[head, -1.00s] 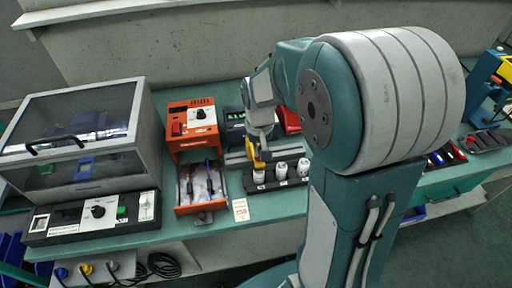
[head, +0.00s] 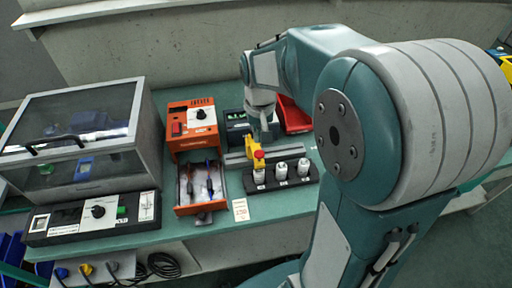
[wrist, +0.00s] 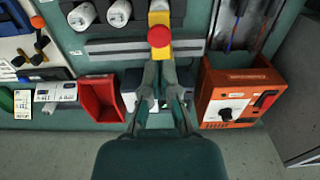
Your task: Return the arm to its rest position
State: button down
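In the head view my gripper (head: 264,134) hangs just behind a yellow piece with a red knob (head: 252,146) at the left end of the black rack. The wrist view shows my gripper (wrist: 159,72) with its two fingers apart by a narrow gap and nothing held between them. The yellow piece (wrist: 160,19) with its red round top lies just beyond the fingertips there. My arm bends over the right half of the head view and hides part of the bench.
White-capped bottles (head: 281,171) stand in the black rack (head: 308,180). An orange unit (head: 192,128) has an open drawer (head: 201,208) holding tools. A red bin (head: 294,115) is behind the rack. A clear-lidded cabinet (head: 146,136) stands left. A grey wall backs the bench (head: 160,238).

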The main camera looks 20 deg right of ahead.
jog(key=shift+r, duration=0.55)
jog(key=shift+s+a+r, duration=0.1)
jog(key=shift+s+r, duration=0.05)
jog(key=shift+r, duration=0.05)
jog(key=s+a+r+n+t, duration=0.1)
jog(key=s+a+r+t, duration=0.1)
jog(key=s, duration=0.5)
jog(key=s+a+r+n+t, duration=0.1)
jog(key=s+a+r+t, duration=0.1)
jog(key=s+r, duration=0.3)
jog(key=s+t, duration=0.1)
jog(key=s, duration=0.2)
jog(key=shift+a+r+t, duration=0.2)
jog(key=shift+a+t, duration=0.1)
jog(key=shift+a, duration=0.1)
